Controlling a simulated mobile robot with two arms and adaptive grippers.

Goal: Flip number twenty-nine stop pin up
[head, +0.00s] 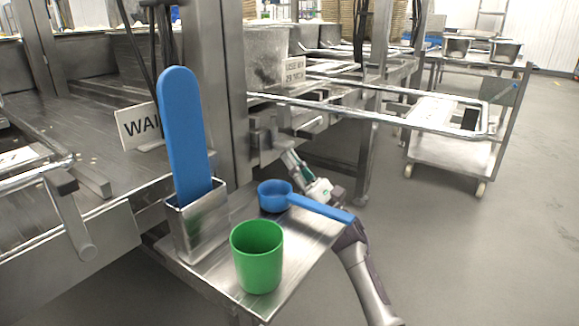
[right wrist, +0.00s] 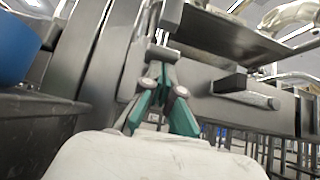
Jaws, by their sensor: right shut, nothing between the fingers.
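A sign with small print, which seems to include 29, hangs on the metal tub (head: 264,62) behind the post. In the right wrist view a metal stop pin (right wrist: 246,97) with a dark block sticks out from a steel bar, right of my fingers. I cannot read a number on it. My right gripper (head: 285,156) is beside the steel post, beyond the small shelf, below the rail. It is shut and empty; its fingertips (right wrist: 161,55) meet in the wrist view, apart from the pin. My left gripper is out of view.
A small steel shelf (head: 215,270) holds a green cup (head: 258,262), a blue scoop (head: 275,196) and a blue paddle (head: 186,130) in a steel holder. My right forearm passes right of the shelf. A tubular rail (head: 400,118) extends right.

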